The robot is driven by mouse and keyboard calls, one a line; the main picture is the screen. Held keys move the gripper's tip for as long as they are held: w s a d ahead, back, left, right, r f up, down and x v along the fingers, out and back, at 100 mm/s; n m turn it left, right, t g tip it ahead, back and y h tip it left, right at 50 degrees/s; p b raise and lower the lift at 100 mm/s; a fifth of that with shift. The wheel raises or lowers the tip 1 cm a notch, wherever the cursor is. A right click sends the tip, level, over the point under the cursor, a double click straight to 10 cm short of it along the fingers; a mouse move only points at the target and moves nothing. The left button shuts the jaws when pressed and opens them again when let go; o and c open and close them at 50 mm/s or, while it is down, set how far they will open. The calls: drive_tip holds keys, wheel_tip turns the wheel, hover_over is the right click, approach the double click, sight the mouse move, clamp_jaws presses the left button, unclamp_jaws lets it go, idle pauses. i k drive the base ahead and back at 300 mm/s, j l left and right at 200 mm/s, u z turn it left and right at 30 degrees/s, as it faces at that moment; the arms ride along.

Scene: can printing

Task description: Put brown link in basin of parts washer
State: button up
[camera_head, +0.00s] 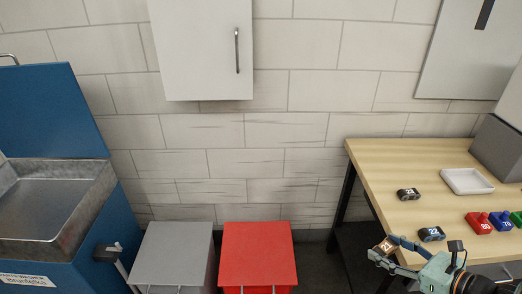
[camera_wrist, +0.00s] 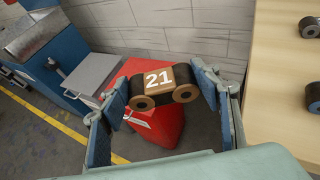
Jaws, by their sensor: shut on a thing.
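My gripper (camera_head: 386,251) is at the front left edge of the wooden table in the head view. It is shut on the brown link (camera_head: 387,246), which bears the number 21. In the wrist view the brown link (camera_wrist: 158,87) sits between the two blue-padded fingers of my gripper (camera_wrist: 160,100), with the floor and a red box below it. The blue parts washer (camera_head: 115,215) stands at the far left of the head view, with its lid raised. Its grey metal basin (camera_head: 50,205) is open at the top, and no parts show in the visible portion.
A grey box (camera_head: 172,250) and a red box (camera_head: 258,255) stand between washer and table. On the table (camera_head: 400,165) are dark links (camera_head: 408,194) and (camera_head: 431,234), a white tray (camera_head: 467,181), and a red part (camera_head: 478,222). A white cabinet (camera_head: 200,50) hangs above.

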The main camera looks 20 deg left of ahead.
sight(33, 211)
drive_tip(key=j+u, duration=0.65)
drive_tip(key=j, duration=0.3)
drive_tip(key=i+j+u, duration=0.2)
drive_tip(key=j, duration=0.25)
drive_tip(key=j+u, duration=0.15)
drive_tip(key=j, duration=0.35)
drive_tip(key=i+j, duration=0.1)
drive_tip(key=j, duration=0.3)
drive_tip(key=i+j, duration=0.1)
drive_tip(key=j, duration=0.3)
drive_tip(key=i+j, duration=0.1)
drive_tip(key=j, duration=0.3)
drive_tip(key=i+j+u, duration=0.1)
drive_tip(key=j, duration=0.25)
drive_tip(key=i+j, duration=0.15)
drive_tip(key=j, duration=0.25)
drive_tip(key=i+j, duration=0.1)
drive_tip(key=j, duration=0.3)
